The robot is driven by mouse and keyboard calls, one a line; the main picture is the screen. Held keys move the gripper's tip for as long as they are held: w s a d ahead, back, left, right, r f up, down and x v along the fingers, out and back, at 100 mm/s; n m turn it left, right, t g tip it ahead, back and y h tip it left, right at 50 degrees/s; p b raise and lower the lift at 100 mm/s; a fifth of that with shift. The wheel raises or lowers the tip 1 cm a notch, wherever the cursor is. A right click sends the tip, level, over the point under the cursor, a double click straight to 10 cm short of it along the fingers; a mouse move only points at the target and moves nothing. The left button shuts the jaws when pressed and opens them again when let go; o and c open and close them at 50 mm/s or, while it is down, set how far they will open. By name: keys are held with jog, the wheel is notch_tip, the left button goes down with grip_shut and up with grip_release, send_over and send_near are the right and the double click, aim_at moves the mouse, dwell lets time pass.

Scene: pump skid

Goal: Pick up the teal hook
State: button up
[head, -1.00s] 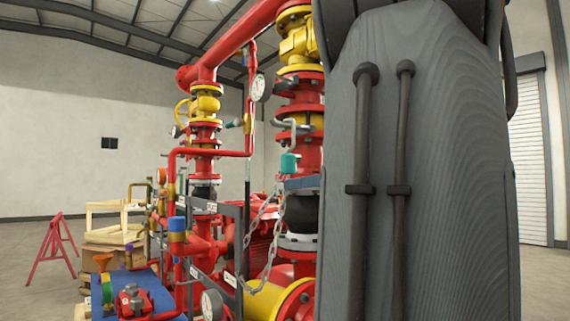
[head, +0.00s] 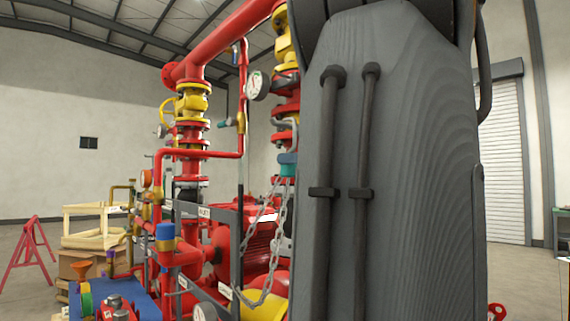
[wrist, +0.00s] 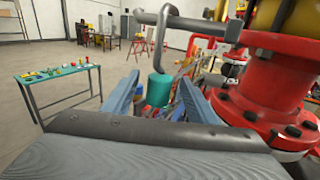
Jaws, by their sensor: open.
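The teal hook is a bent grey rod with a teal cylindrical grip at its lower end. In the wrist view the teal grip (wrist: 158,90) shows between the two blue fingers of my open gripper (wrist: 158,82), with the grey rod rising above it. No contact with either finger can be made out. In the head view the teal grip (head: 288,170) is just left of my large grey arm link. A blue piece of my gripper overlaps its upper part there, and the arm hides the rest of the gripper.
Red flanged pipework (wrist: 264,105) stands close on the right in the wrist view. In the head view a chain (head: 277,240) hangs near the teal grip. A green-topped table (wrist: 57,72) stands left in the wrist view, with open floor around it.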

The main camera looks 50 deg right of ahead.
jog(key=p+x, duration=0.1)
jog(key=x, duration=0.5)
jog(key=shift+p, duration=0.3)
jog(key=c, duration=1.2)
jog(key=shift+r, duration=0.1)
